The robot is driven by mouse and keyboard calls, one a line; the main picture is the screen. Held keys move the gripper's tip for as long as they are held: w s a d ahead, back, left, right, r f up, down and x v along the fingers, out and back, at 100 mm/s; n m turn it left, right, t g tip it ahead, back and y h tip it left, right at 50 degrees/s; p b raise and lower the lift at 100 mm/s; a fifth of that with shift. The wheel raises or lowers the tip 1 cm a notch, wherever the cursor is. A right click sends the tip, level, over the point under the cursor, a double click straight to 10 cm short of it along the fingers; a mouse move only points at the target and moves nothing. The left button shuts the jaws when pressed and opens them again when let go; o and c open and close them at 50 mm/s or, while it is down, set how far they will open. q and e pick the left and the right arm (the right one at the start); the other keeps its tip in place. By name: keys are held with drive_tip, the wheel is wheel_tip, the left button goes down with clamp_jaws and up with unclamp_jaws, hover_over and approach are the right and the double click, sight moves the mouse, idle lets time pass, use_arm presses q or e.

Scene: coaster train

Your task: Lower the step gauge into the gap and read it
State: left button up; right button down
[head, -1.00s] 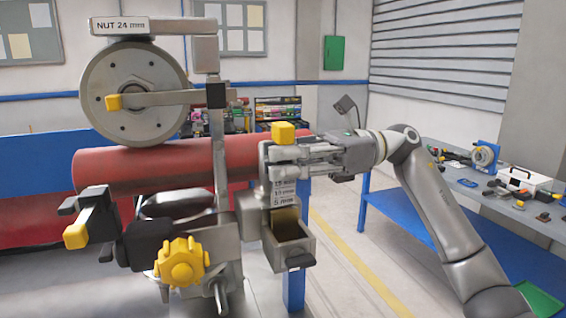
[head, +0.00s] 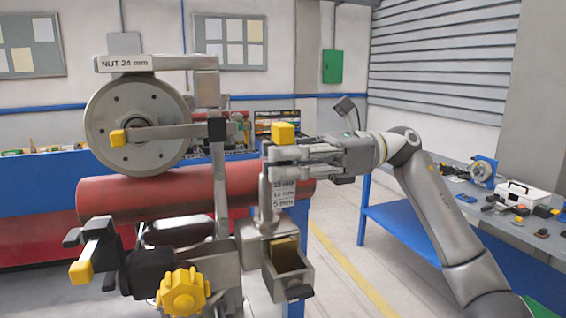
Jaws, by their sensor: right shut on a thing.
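The step gauge (head: 283,194) is a pale upright strip with several lines of mm marks and a yellow block (head: 283,132) on top. My right gripper (head: 288,157) is shut on its upper part, just below the yellow block. The gauge hangs upright above an open grey box (head: 307,275) on the front of the fixture, with a yellowish surface inside. The lower marks are readable as about 12 mm and 5 mm; the top mark is blurred. I cannot tell which opening is the gap. My left gripper is not in view.
A grey wheel (head: 125,95) under a "NUT 24 mm" plate (head: 123,63) rests by a red pipe (head: 130,197). A yellow star knob (head: 182,292) and a black clamp with a yellow tip (head: 80,272) stand in front. A blue-legged bench (head: 415,220) with tools is at right.

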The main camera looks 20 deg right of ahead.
sight(283, 124)
drive_tip(key=shift+r+p, duration=1.45)
drive_tip(key=shift+r, duration=0.9)
